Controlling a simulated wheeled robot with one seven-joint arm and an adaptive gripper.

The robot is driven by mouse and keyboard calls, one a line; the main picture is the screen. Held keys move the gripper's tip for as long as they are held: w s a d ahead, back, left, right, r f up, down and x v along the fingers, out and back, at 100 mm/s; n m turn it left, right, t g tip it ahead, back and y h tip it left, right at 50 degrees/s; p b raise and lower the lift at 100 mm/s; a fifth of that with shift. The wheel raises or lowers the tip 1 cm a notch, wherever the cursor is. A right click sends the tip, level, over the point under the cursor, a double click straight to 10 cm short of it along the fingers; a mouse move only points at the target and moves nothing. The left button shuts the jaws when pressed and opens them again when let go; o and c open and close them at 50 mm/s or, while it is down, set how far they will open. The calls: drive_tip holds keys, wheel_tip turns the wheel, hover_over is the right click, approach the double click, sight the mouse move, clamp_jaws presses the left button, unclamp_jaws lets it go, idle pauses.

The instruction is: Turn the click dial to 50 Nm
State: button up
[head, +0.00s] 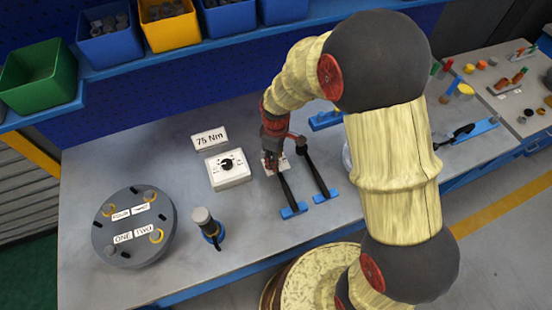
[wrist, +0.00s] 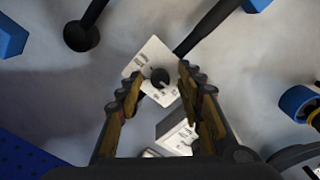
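A small white plate with a round black knob (wrist: 160,77) lies on the bench in the wrist view. Its printed marks are too small to read. In the head view the plate (head: 267,165) is partly hidden by my gripper (head: 273,153). In the wrist view my gripper (wrist: 161,75) is open, its fingers on either side of the knob with gaps. Whether the fingertips are down at knob height I cannot tell. A larger white box with a black pointer dial (head: 228,168) stands to the left, below a sign reading "75 Nm" (head: 209,138). The box also shows in the wrist view (wrist: 177,135).
A blue bottle-like tool (head: 209,228) and a round grey flange (head: 134,250) with bolts and number labels stand at left. Coloured bins (head: 110,44) line the back shelf.

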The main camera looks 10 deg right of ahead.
drive_tip(key=c, duration=0.3)
clamp_jaws()
idle(0.3)
